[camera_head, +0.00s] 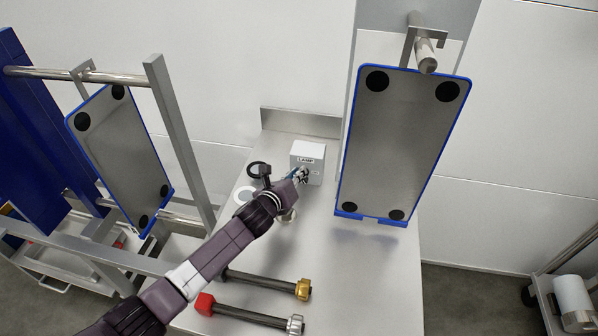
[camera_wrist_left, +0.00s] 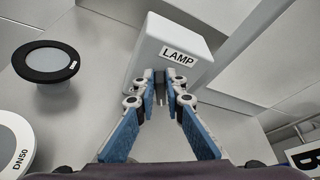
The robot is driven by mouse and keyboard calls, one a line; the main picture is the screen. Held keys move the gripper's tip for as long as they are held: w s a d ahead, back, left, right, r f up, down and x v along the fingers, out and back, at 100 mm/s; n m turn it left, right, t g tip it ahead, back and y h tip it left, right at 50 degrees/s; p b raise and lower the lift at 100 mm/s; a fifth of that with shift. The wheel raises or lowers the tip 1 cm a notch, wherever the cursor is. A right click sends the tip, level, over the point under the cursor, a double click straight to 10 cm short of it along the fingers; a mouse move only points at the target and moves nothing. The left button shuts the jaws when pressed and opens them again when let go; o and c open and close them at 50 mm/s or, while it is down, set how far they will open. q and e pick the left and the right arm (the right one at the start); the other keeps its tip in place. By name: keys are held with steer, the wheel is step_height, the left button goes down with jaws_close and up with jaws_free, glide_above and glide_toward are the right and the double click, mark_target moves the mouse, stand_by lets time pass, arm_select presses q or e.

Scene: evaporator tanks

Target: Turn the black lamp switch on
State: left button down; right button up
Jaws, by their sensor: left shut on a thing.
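The white lamp box (camera_head: 309,153) stands on the metal table, its LAMP label facing me. It also shows in the left wrist view (camera_wrist_left: 185,40), with the label near its front edge. My left gripper (camera_head: 301,174) reaches to the front of the box from the lower left. In the left wrist view, its blue-padded fingers (camera_wrist_left: 160,82) converge just below the label, shut on the black lamp switch. The fingers hide most of the switch, so its position cannot be told. My right gripper is not in view.
A blue-edged plate (camera_head: 398,140) stands close to the right of the box. Hoses with a gold fitting (camera_head: 303,289) and a red end (camera_head: 204,304) lie at the front of the metal table (camera_head: 370,290).

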arm_select(q)
steer(key=shift+a+f+n+h, duration=0.2)
steer(key=shift+n+h, duration=0.1)
steer(key=shift+n, duration=0.1)
steer(key=shift+r, duration=0.1)
steer(key=c, duration=2)
jaws_free()
